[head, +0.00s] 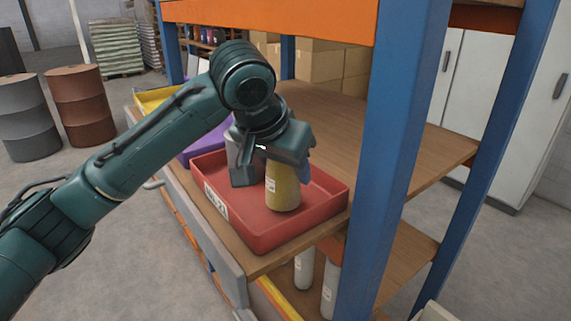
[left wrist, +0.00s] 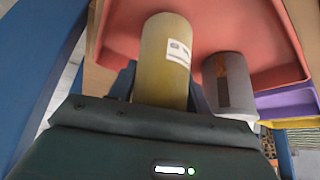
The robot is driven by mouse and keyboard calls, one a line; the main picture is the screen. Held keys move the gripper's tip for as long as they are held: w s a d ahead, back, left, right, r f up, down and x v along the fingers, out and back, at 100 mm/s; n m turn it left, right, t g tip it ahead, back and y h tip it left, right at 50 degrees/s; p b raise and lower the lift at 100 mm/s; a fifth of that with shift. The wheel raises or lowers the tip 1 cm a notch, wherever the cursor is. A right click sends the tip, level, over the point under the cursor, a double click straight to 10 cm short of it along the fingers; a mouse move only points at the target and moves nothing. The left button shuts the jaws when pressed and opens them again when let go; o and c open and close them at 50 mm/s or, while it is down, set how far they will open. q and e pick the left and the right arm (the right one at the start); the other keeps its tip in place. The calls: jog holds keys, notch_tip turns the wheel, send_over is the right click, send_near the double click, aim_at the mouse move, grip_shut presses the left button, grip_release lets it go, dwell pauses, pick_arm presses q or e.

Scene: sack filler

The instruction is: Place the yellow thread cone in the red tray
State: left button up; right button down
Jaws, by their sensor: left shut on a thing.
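The yellow thread cone (head: 283,187) is upright inside the red tray (head: 320,217) in the head view, near the tray's middle. I cannot tell whether its base touches the tray floor. My left gripper (head: 285,157) is shut on the cone's upper part from above. In the left wrist view the yellow cone (left wrist: 166,60) with a white label stands between the fingers of the left gripper (left wrist: 165,85), against the red tray (left wrist: 225,25). A grey cone (head: 240,165) stands in the same tray, left of the yellow one. It also shows in the left wrist view (left wrist: 229,88). My right gripper is not in view.
A purple tray (head: 196,152) and a yellow tray (head: 152,98) sit farther back on the shelf. A blue rack post (head: 390,150) rises right of the red tray. Pale cylinders (head: 304,271) stand on the level below.

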pick_arm(q)
jog(key=shift+f, duration=0.15)
jog(key=o, duration=1)
jog(key=shift+o, duration=0.2)
jog(key=shift+r, duration=0.25)
jog(key=b+v, duration=0.1)
jog(key=v, duration=1.1)
jog(key=shift+b, duration=0.35)
jog(key=shift+f, duration=0.1)
